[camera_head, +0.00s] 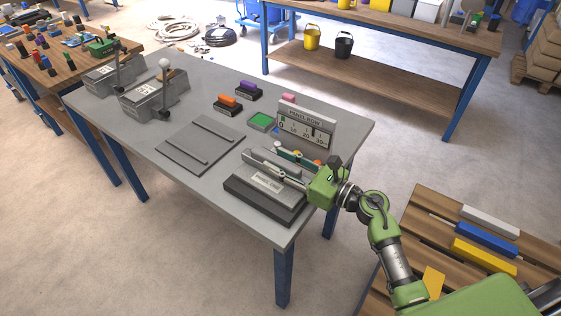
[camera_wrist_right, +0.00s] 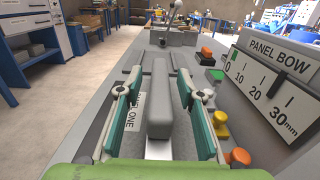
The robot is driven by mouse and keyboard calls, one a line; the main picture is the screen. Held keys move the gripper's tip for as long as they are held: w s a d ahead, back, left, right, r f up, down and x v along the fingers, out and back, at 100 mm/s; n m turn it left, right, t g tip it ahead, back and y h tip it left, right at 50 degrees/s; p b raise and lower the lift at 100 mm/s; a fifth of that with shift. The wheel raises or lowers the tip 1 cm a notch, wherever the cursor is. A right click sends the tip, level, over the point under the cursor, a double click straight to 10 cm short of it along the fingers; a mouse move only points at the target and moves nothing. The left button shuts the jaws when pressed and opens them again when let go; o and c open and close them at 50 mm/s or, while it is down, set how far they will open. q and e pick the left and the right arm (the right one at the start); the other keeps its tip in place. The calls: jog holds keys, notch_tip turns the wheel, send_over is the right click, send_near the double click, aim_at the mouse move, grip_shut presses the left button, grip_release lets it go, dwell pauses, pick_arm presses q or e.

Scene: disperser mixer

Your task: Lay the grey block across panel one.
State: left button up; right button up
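The grey block (camera_wrist_right: 159,100) lies lengthwise between the two teal-padded fingers of my right gripper (camera_wrist_right: 159,76) in the right wrist view. Gaps show on both sides of the block, so the fingers are open around it. The "PANEL ONE" label (camera_wrist_right: 133,111) shows between the left finger and the block. In the head view my right gripper (camera_head: 262,150) is low over panel one (camera_head: 258,204), a dark slab near the table's front right corner. My left gripper is out of view.
The "PANEL BOW" scale (camera_head: 306,124) stands close beside the right gripper, with orange and yellow knobs near it. A flat plate with two bars (camera_head: 200,143) lies to the left. Orange (camera_head: 229,100) and purple (camera_head: 248,88) blocks and two lever machines (camera_head: 152,96) are further back.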

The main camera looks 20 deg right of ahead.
jog(key=shift+r, duration=0.1)
jog(key=b+v, duration=0.3)
jog(key=v, duration=0.8)
jog(key=shift+d, duration=0.1)
jog(key=shift+s+d, duration=0.25)
jog(key=shift+s, duration=0.15)
